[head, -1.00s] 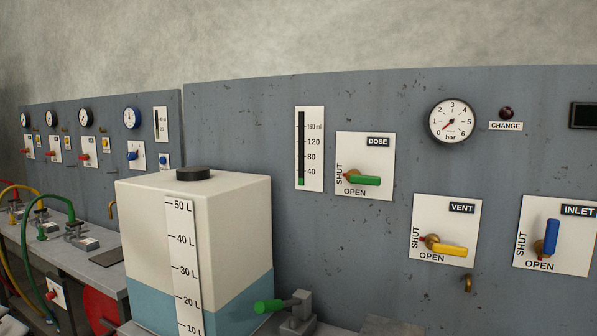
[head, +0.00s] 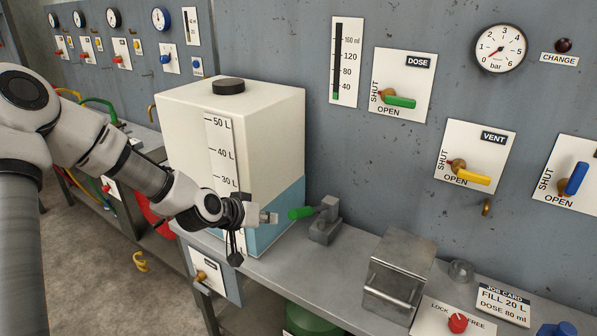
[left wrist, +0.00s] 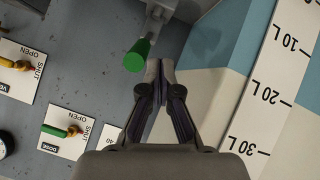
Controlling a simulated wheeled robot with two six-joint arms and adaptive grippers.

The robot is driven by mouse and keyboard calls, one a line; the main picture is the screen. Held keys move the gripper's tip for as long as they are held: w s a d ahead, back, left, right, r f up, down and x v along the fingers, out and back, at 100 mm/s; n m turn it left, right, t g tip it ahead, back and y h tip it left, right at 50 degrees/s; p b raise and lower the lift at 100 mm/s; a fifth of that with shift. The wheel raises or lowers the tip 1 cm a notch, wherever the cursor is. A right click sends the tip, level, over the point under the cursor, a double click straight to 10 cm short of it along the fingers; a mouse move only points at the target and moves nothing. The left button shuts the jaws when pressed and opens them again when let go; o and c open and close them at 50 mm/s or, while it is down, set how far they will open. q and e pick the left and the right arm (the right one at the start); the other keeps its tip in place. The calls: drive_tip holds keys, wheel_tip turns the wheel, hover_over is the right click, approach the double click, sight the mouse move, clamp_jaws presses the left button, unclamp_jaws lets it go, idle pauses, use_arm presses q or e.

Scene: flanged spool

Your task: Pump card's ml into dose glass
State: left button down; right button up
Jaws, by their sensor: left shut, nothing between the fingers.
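The job card (head: 503,304) reads FILL 20 L, DOSE 80 ml. The dose glass (head: 345,62) is a narrow scale on the wall panel, its short green column at the bottom, below 80. The DOSE valve's green handle (head: 400,102) lies nearly level, pointing right. The pump (head: 326,222) stands on the bench with a green-gripped lever (head: 300,213) pointing left. My left gripper (head: 271,217) is shut and empty, just left of the lever grip. In the left wrist view, the green grip (left wrist: 137,57) is beside my fingertips (left wrist: 159,68), apparently apart. My right gripper is not in view.
The white tank (head: 265,115) with blue liquid stands behind my left gripper, close to it. A metal box (head: 399,272), a small glass cup (head: 460,271) and a LOCK/FREE red knob (head: 457,323) are on the bench to the right. VENT (head: 474,177) and INLET (head: 575,180) handles are on the panel.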

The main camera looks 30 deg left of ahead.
use_arm(q)
wheel_tip(320, 180, up, 11)
drive_tip(key=w+d+m+p, duration=0.1)
drive_tip(key=w+p, duration=0.2)
drive_tip(key=p, duration=0.4)
drive_tip(key=shift+d+m+g+y+p, duration=0.2)
drive_tip(key=shift+m+g+y+p, duration=0.1)
drive_tip(key=shift+g+y+p, duration=0.1)
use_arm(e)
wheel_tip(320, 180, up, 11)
use_arm(q)
drive_tip(key=shift+f, duration=0.15)
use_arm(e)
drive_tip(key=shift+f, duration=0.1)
use_arm(q)
drive_tip(key=p, duration=0.2)
hover_over(311, 210)
drive_tip(key=s+a, duration=0.1)
drive_tip(key=a, duration=0.2)
drive_tip(key=f, duration=0.6)
drive_tip(key=shift+d+f, duration=0.2)
drive_tip(key=shift+f, duration=0.1)
drive_tip(key=shift+s+d+f+p, duration=0.2)
drive_tip(key=shift+s+f+p, duration=0.65)
drive_tip(key=shift+f, duration=0.3)
drive_tip(key=shift+s+f, duration=0.35)
drive_tip(key=shift+f, duration=0.15)
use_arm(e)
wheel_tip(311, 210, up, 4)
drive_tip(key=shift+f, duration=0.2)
